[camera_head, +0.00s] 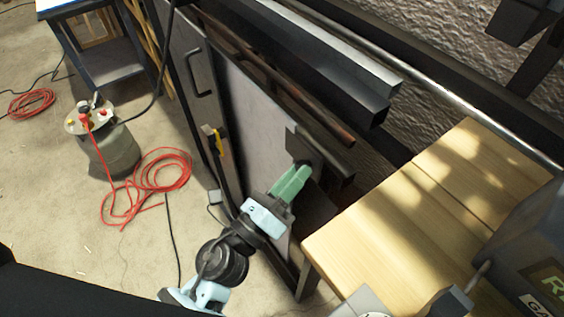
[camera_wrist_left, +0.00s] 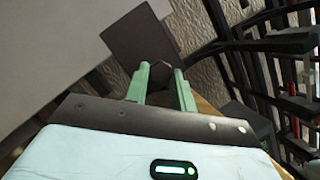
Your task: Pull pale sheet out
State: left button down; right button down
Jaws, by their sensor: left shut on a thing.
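The pale sheet (camera_head: 245,115) stands on edge in a dark rack, beside a panel with a handle. In the left wrist view the pale surface at the left looks like the same sheet (camera_wrist_left: 55,60). My left gripper (camera_head: 302,168) is at the sheet's near right end, its green fingers shut on a dark flat plate (camera_head: 312,150). The plate also shows at the fingertips (camera_wrist_left: 161,70) in the left wrist view as a dark square (camera_wrist_left: 140,38). I cannot tell whether the plate is joined to the sheet. My right gripper is not in view.
A wooden bench (camera_head: 400,220) stands close to the right of my left gripper. Dark metal bars (camera_head: 330,70) and a rusty bar (camera_head: 305,100) lie above the sheet. A grey canister (camera_head: 112,152) and a red hose (camera_head: 150,185) occupy the floor at left; floor between is fairly clear.

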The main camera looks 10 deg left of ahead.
pick_arm(q)
jog(key=shift+s+d, duration=0.7)
jog(key=c, duration=1.5)
grip_release()
jog(key=shift+o, duration=0.2)
jog(key=shift+s+a+f, duration=0.3)
jog(key=shift+s, duration=0.1)
jog(key=b+v, duration=0.2)
jog(key=v, duration=0.4)
jog(key=shift+s+a+b, duration=0.2)
jog(key=shift+s+b, duration=0.15)
